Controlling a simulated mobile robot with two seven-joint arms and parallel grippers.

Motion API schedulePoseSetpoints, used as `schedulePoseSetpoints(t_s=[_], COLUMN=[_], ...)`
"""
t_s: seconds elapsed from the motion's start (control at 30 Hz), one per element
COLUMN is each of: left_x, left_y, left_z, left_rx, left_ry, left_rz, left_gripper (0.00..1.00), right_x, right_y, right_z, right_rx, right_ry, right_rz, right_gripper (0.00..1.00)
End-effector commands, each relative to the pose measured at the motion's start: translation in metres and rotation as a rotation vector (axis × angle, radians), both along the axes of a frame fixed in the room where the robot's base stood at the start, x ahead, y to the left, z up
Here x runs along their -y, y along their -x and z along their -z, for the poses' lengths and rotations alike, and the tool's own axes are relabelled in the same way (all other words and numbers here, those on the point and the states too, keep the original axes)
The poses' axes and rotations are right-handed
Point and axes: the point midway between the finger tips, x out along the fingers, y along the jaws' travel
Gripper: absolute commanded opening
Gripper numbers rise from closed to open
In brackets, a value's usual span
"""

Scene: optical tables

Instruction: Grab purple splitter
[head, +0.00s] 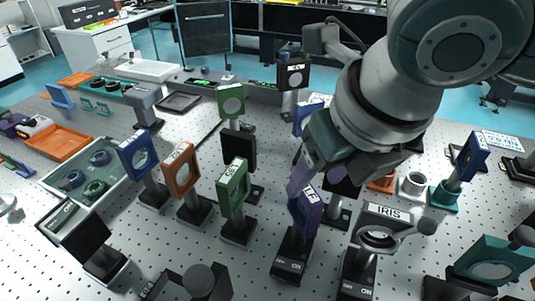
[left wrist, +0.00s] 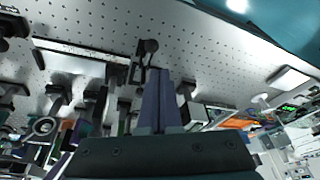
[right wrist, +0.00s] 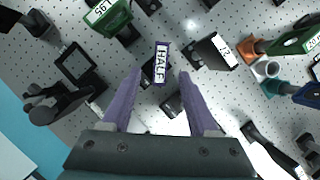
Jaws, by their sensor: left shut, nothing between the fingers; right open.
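The purple splitter (head: 306,211) is an upright purple frame on a black post and base, in the front middle of the table in the head view. In the right wrist view its top (right wrist: 162,63) reads "HALF". My right gripper (right wrist: 160,74) is open, with purple fingers pointing down and one fingertip on each side of the splitter's top. In the head view the right gripper (head: 302,183) is just above the splitter and hides part of it; contact cannot be told. My left gripper (left wrist: 157,72) is shut and empty, away from the splitter, and shows only in the left wrist view.
A green-framed mount (head: 234,188) stands left of the splitter, with orange (head: 180,171) and blue (head: 138,151) ones further left. The iris mount (head: 378,236) stands close on the right. A tray (head: 112,192) with round parts lies at the left.

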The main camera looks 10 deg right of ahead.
Motion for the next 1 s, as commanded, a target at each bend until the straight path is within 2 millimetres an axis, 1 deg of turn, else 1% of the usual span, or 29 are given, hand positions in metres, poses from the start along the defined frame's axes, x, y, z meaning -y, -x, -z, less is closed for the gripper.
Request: schedulePoseSetpoints(t_s=[0.17, 0.3, 0.4, 0.5, 0.73, 1.0], left_x=[0.002, 0.002, 0.002, 0.001, 0.0, -0.001], left_y=[0.0, 0.0, 0.0, 0.0, 0.0, 0.0], left_z=[0.0, 0.0, 0.003, 0.004, 0.003, 0.004], left_rx=[-0.001, -0.001, -0.001, -0.001, 0.0, 0.0], left_ry=[0.005, 0.006, 0.005, 0.005, 0.0, -0.005], left_rz=[-0.004, -0.003, -0.004, -0.004, 0.0, 0.004], left_gripper=[0.0, 0.0, 0.0, 0.0, 0.0, 0.0], right_x=[-0.001, -0.001, -0.002, -0.003, -0.003, -0.003], right_y=[-0.004, -0.01, -0.016, -0.018, -0.018, -0.018], right_z=[0.016, 0.038, 0.049, 0.055, 0.055, 0.055], right_rx=[-0.003, -0.003, -0.001, 0.0, 0.001, 0.001], right_ry=[0.0, 0.0, 0.0, -0.001, -0.001, -0.001], right_rz=[0.001, 0.002, 0.001, 0.0, 0.0, 0.0], right_gripper=[0.6, 0.6, 0.6, 0.6, 0.6, 0.3])
